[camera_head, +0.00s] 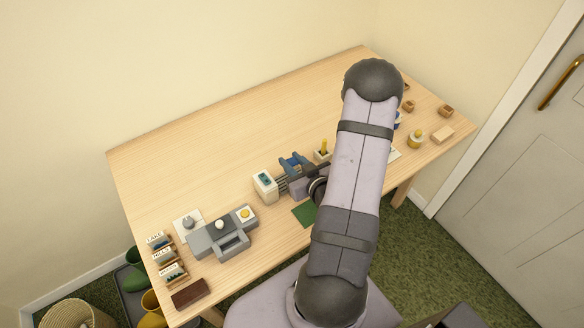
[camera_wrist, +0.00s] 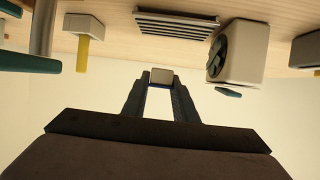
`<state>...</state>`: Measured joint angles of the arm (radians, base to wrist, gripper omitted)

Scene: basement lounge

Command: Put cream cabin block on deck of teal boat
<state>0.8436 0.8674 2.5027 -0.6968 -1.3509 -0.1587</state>
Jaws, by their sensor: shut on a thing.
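In the wrist view, my gripper (camera_wrist: 161,84) is shut on a small cream block (camera_wrist: 162,75) held between its fingertips. A thin blue strip shows along one edge of the block. In the head view my arm covers much of the workspace, and the block cannot be made out there. A teal piece (camera_wrist: 228,92) shows beside a cream box in the wrist view, and a larger teal piece (camera_wrist: 28,61) is cut off at the left edge. I cannot tell which, if either, is the teal boat.
The cream box (camera_head: 265,187) with a teal patch stands beside a slatted grey rack (camera_wrist: 176,24). A grey fixture (camera_head: 222,234) and labelled trays (camera_head: 168,257) stand at left. The table's back left (camera_head: 210,135) is clear.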

